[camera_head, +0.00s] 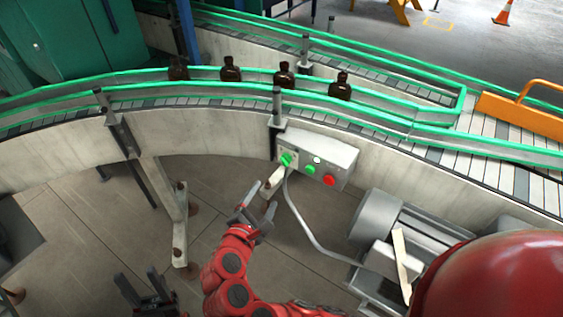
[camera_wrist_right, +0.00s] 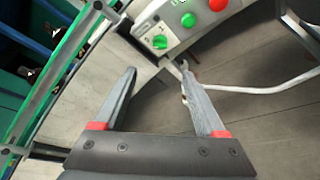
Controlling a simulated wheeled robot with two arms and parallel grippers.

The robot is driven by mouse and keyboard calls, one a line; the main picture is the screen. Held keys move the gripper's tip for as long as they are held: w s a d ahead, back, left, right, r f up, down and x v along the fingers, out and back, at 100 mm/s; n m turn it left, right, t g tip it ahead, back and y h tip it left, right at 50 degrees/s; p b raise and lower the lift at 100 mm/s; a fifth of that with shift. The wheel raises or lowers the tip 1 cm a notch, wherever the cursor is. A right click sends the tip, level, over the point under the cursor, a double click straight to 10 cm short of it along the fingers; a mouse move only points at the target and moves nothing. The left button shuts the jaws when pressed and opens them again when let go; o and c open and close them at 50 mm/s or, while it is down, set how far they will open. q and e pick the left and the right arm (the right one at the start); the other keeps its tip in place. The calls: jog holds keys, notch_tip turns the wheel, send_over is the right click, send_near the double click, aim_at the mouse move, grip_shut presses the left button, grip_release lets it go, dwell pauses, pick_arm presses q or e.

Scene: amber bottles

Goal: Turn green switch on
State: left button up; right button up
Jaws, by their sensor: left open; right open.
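The green switch (camera_head: 286,159) is a knob at the left end of a grey control box (camera_head: 338,156) on the side of the conveyor. It also shows in the right wrist view (camera_wrist_right: 160,42), beyond my fingertips. My right gripper (camera_head: 257,199) is open and empty, below and left of the switch in the head view, apart from it. In the right wrist view my right gripper (camera_wrist_right: 158,72) has its two fingers spread, with the switch ahead between their lines. My left gripper (camera_head: 143,281) is open and empty, low at the left.
A green button (camera_head: 310,169) and a red button (camera_head: 329,180) sit beside the switch. A grey cable (camera_head: 299,213) hangs below the box. A motor (camera_head: 400,232) stands at the right. Several amber bottles (camera_head: 284,75) stand on the conveyor. A support leg (camera_head: 175,210) stands left.

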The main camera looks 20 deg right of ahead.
jog(key=b, duration=0.2)
send_near(284, 163)
jog(key=p+x, duration=0.1)
jog(key=x, duration=0.6)
jog(key=shift+w+d, duration=0.25)
jog(key=shift+w, duration=0.05)
jog(key=shift+w+d+f, duration=0.15)
jog(key=shift+w+d, duration=0.1)
jog(key=shift+w, duration=0.25)
grip_shut()
